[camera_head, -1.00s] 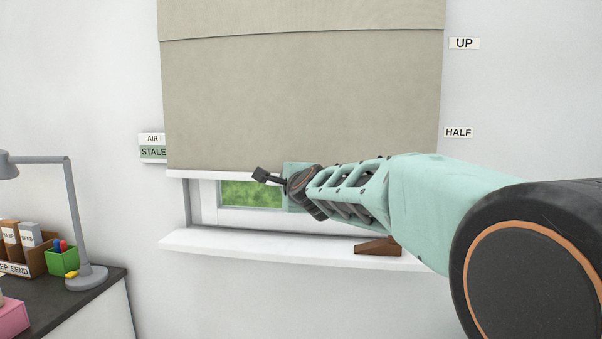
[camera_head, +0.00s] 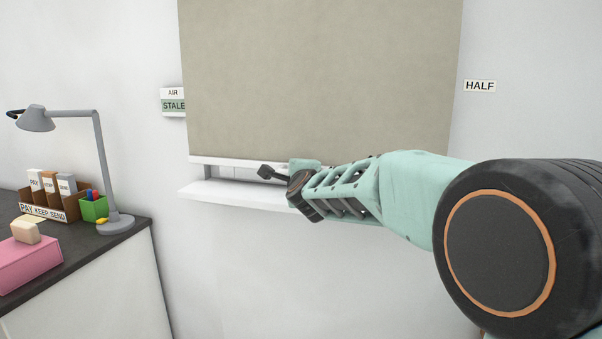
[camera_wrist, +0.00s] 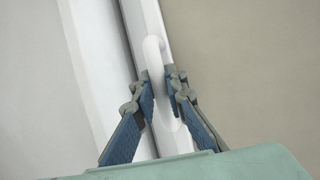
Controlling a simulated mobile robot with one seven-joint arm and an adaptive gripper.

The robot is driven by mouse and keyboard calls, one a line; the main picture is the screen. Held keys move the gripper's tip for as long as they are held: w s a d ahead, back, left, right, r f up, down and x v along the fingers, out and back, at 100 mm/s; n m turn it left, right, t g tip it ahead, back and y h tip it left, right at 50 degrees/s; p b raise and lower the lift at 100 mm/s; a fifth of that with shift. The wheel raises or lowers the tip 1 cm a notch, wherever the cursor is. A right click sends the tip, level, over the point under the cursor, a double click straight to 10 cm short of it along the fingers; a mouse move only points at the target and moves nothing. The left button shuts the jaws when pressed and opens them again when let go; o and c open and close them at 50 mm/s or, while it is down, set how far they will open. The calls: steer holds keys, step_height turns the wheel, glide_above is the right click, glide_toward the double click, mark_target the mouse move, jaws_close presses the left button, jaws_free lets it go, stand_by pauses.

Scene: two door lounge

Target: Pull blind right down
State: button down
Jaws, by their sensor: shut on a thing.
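The beige blind (camera_head: 325,80) hangs over the window in the head view, with its white bottom bar (camera_head: 225,161) a little above the sill. In the wrist view the blind's fabric (camera_wrist: 245,60) is on the right and its white bar (camera_wrist: 150,35) runs down the middle. A white pull loop (camera_wrist: 155,55) sits on the bar. My gripper (camera_wrist: 161,88) is shut on this loop, one finger on each side. In the head view my gripper (camera_head: 272,174) is at the bar, partly hidden by my arm.
The white sill (camera_head: 235,195) juts out just below the bar. A HALF label (camera_head: 480,86) is on the wall at right, and an AIR STALE sign (camera_head: 173,102) at left. A desk with a grey lamp (camera_head: 98,165), a file box (camera_head: 62,202) and a pink box (camera_head: 28,262) stands at left.

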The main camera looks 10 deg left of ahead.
steer(key=shift+f, duration=0.9)
steer(key=c, duration=1.9)
jaws_free()
steer(key=shift+c, duration=0.2)
steer(key=shift+r, duration=0.1)
steer(key=shift+r, duration=0.25)
steer(key=v, duration=1.2)
steer(key=shift+r, duration=0.1)
